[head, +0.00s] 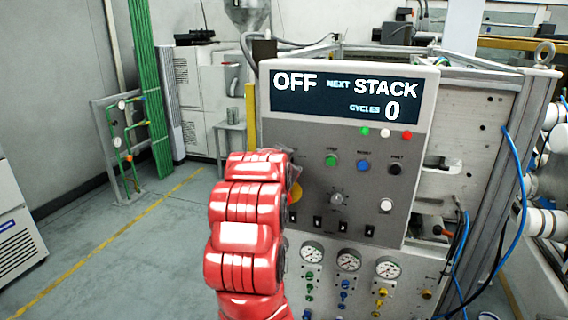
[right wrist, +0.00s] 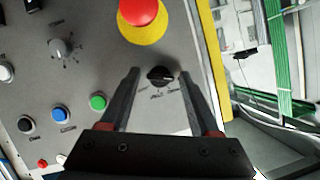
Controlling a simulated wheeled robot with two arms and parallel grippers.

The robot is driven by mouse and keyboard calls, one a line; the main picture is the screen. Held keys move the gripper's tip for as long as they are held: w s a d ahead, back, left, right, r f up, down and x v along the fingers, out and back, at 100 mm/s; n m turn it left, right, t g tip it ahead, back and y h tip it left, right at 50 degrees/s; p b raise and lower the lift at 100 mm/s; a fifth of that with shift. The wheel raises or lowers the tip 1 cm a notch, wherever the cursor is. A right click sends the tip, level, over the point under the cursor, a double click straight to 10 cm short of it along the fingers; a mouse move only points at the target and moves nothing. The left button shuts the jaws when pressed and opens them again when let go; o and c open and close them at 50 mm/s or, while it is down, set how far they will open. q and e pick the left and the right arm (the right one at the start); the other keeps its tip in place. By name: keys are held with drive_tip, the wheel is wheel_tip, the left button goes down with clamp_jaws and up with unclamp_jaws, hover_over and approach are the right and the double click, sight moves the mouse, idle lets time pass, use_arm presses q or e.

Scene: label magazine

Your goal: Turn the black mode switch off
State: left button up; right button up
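The black mode switch (right wrist: 160,76) is a small round knob on the grey panel in the right wrist view, with small labels beside it that I cannot read. My right gripper (right wrist: 160,73) is open, with one finger on each side of the switch and a gap to each. I cannot tell how deep the fingertips reach. In the head view my red right arm stands in front of the panel's left side and hides the switch and the fingers. The display (head: 345,97) reads OFF, NEXT STACK, CYCLES 0. My left gripper is not in view.
A red mushroom button (right wrist: 138,10) on a yellow base sits close to the switch. Green (right wrist: 98,102), blue (right wrist: 61,113) and black (right wrist: 27,124) buttons and a grey dial (head: 337,199) are also on the panel. Pressure gauges (head: 348,259) are below. Floor at left is clear.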

drive_tip(key=shift+o, duration=0.4)
drive_tip(key=shift+r, duration=0.1)
drive_tip(key=shift+s+r, duration=0.1)
drive_tip(key=shift+s, duration=0.15)
drive_tip(key=b+v, duration=0.3)
drive_tip(key=v, duration=1.4)
drive_tip(key=shift+w, duration=0.1)
